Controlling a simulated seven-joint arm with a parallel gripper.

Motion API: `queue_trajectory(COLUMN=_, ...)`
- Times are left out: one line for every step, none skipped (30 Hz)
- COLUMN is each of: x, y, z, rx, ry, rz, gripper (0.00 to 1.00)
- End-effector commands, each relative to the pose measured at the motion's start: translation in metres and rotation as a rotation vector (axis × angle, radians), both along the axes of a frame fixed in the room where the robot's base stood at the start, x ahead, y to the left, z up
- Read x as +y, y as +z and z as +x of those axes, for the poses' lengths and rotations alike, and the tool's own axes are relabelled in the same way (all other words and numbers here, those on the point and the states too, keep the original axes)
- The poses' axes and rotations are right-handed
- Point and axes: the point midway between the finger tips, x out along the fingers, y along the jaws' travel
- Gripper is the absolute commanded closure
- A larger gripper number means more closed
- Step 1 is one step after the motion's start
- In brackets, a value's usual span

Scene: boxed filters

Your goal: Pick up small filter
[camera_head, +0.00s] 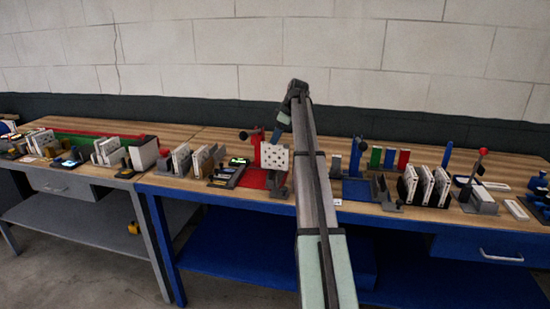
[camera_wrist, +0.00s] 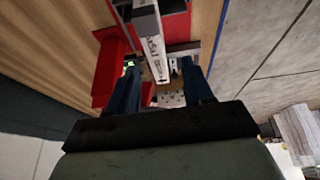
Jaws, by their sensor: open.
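A white filter with dark holes (camera_head: 274,157) stands upright on the red base at the middle of the benches. In the wrist view a white filter edge with dark lettering (camera_wrist: 153,46) lies between and beyond my fingertips, beside grey metal holder parts. My gripper (camera_wrist: 160,66) is open, with one dark blue finger on each side of that edge. I cannot tell whether either finger touches it. In the head view my gripper (camera_head: 278,132) is just above the holed filter, partly hidden by my arm.
A red clamp post (camera_head: 256,147) stands left of the holed filter. More white filters stand in racks to the left (camera_head: 181,160) and right (camera_head: 425,184). Blue, red and green panels (camera_head: 389,159) stand right of my arm. A block wall (camera_head: 400,60) rises behind the benches.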

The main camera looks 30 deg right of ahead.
Motion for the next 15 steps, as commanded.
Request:
queue_trajectory(x=0.002, y=-0.005, z=0.001, rx=0.000, ry=0.000, rz=0.000, gripper=0.49)
queue_trajectory(x=0.002, y=-0.007, z=0.002, rx=0.000, ry=0.000, rz=0.000, gripper=0.49)
queue_trajectory(x=0.003, y=-0.009, z=0.002, rx=0.000, ry=0.000, rz=0.000, gripper=0.49)
queue_trajectory(x=0.003, y=-0.010, z=0.002, rx=0.001, ry=0.000, rz=-0.001, gripper=0.49)
queue_trajectory(x=0.003, y=-0.011, z=0.003, rx=0.001, ry=0.000, rz=-0.001, gripper=0.49)
queue_trajectory(x=0.003, y=-0.013, z=0.003, rx=0.001, ry=-0.001, rz=0.000, gripper=0.49)
queue_trajectory(x=0.003, y=-0.014, z=0.003, rx=0.001, ry=-0.001, rz=0.000, gripper=0.49)
queue_trajectory(x=0.003, y=-0.016, z=0.003, rx=0.001, ry=-0.001, rz=0.000, gripper=0.49)
queue_trajectory(x=0.003, y=-0.019, z=0.004, rx=0.002, ry=-0.001, rz=0.000, gripper=0.49)
queue_trajectory(x=0.003, y=-0.023, z=0.004, rx=0.002, ry=-0.001, rz=0.000, gripper=0.49)
queue_trajectory(x=0.003, y=-0.026, z=0.005, rx=0.002, ry=-0.001, rz=0.000, gripper=0.49)
queue_trajectory(x=0.003, y=-0.031, z=0.005, rx=0.001, ry=-0.001, rz=0.000, gripper=0.49)
queue_trajectory(x=0.003, y=-0.035, z=0.006, rx=0.001, ry=-0.001, rz=0.000, gripper=0.49)
queue_trajectory(x=0.003, y=-0.039, z=0.006, rx=0.001, ry=-0.001, rz=0.000, gripper=0.49)
queue_trajectory(x=0.003, y=-0.044, z=0.007, rx=0.002, ry=-0.001, rz=0.000, gripper=0.49)
